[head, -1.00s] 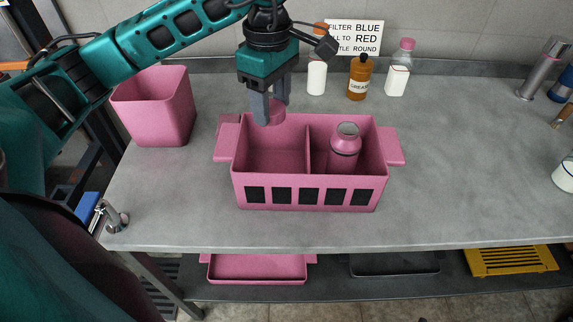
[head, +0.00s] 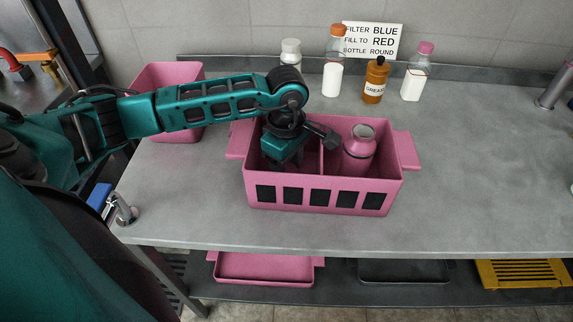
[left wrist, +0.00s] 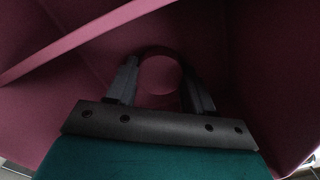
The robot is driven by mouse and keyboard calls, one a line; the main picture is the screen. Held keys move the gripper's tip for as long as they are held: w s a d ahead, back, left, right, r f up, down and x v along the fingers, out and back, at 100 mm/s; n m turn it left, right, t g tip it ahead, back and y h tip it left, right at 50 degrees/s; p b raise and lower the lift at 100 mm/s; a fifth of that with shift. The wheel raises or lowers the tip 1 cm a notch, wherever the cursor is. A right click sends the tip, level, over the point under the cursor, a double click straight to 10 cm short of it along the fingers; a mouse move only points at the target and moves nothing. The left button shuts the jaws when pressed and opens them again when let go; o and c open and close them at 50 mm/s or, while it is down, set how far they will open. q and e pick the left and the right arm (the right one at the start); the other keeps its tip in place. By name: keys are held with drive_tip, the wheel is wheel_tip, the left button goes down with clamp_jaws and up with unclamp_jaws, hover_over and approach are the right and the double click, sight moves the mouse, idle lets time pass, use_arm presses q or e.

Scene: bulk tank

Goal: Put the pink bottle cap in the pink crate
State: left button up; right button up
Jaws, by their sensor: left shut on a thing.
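The pink crate (head: 318,198) stands on the grey counter with a divider making two compartments. My left gripper (head: 281,162) reaches down into its left compartment, and the crate's front wall hides the fingertips in the head view. In the left wrist view, the gripper (left wrist: 160,80) is shut on the round pink bottle cap (left wrist: 160,76), between its two dark fingers and inside the pink walls. Whether the cap touches the floor of the crate I cannot tell. A pink bottle (head: 358,152) stands in the right compartment. My right gripper is not in view.
A pink bin (head: 160,80) stands behind my left arm. A white bottle (head: 290,50), an orange-capped bottle (head: 332,80), a brown grease bottle (head: 374,82) and a pink-capped bottle (head: 413,82) line the back by a sign (head: 371,40). The counter right of the crate is clear.

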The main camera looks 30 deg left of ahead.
sight(286, 171)
use_arm(q)
drive_tip(key=shift+f, duration=0.2)
drive_tip(key=o, duration=1.1)
drive_tip(key=shift+r, duration=0.1)
wheel_tip(286, 171, up, 12)
drive_tip(key=shift+r, duration=0.2)
